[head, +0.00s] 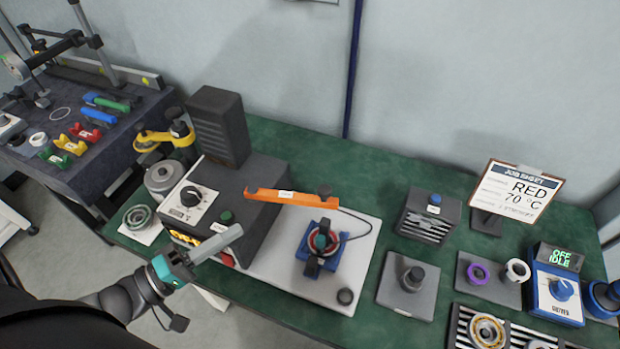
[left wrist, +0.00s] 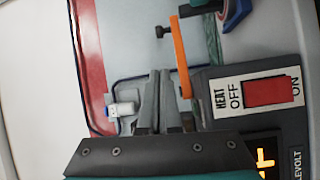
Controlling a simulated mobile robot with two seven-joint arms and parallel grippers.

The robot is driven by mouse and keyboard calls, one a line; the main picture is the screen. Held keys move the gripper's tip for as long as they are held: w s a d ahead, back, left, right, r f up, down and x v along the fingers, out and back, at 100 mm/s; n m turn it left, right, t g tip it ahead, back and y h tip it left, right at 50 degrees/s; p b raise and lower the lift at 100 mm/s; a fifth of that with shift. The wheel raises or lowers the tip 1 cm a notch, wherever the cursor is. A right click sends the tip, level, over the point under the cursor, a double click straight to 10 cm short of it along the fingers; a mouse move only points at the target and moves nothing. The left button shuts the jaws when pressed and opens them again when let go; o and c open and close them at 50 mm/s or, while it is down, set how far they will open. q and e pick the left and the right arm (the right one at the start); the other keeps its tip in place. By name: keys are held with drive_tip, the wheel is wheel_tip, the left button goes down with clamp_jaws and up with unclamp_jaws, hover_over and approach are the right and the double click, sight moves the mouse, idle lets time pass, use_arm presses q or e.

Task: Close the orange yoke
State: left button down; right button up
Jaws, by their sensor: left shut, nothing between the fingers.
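The orange yoke (head: 290,197) is a long bar with a white label and a dark knob at its right end. It appears raised behind the blue fixture (head: 308,262), which holds a round red and dark part (head: 322,241). In the left wrist view the yoke (left wrist: 180,55) shows as an orange bar just beyond the fingers. My left gripper (head: 236,233) is shut and empty, in front of the grey heater unit (head: 262,178), left of and nearer than the yoke. Its fingers (left wrist: 158,78) point toward the yoke; I cannot tell whether they touch it. My right gripper is not in view.
The heater's red HEAT switch (left wrist: 270,92) is close to my left fingers. A grey block (head: 428,217), a dark knobbed plate (head: 408,284) and a blue driver box (head: 556,295) stand to the right. The pale plate's front is mostly clear.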

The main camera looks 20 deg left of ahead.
sight(318, 192)
use_arm(q)
drive_tip(key=x, duration=1.7)
drive_tip(key=shift+a+b, duration=0.1)
drive_tip(key=shift+b, duration=0.2)
drive_tip(key=shift+w+d, duration=0.35)
drive_tip(key=shift+w, duration=0.2)
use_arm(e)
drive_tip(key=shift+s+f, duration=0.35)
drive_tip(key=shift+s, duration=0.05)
use_arm(q)
drive_tip(key=shift+s, duration=0.1)
drive_tip(key=shift+s+d+m+g+h, duration=0.1)
drive_tip(key=shift+s+m+g+h, duration=0.3)
drive_tip(key=shift+m+g+h, duration=0.15)
drive_tip(key=shift+s+g+h, duration=0.25)
drive_tip(key=shift+s, duration=0.05)
drive_tip(key=shift+s+d+m+p, duration=0.1)
drive_tip(key=shift+s+m+p, duration=0.15)
drive_tip(key=shift+s+p, duration=0.45)
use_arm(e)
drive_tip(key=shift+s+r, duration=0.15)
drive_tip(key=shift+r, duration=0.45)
use_arm(q)
drive_tip(key=shift+s, duration=0.15)
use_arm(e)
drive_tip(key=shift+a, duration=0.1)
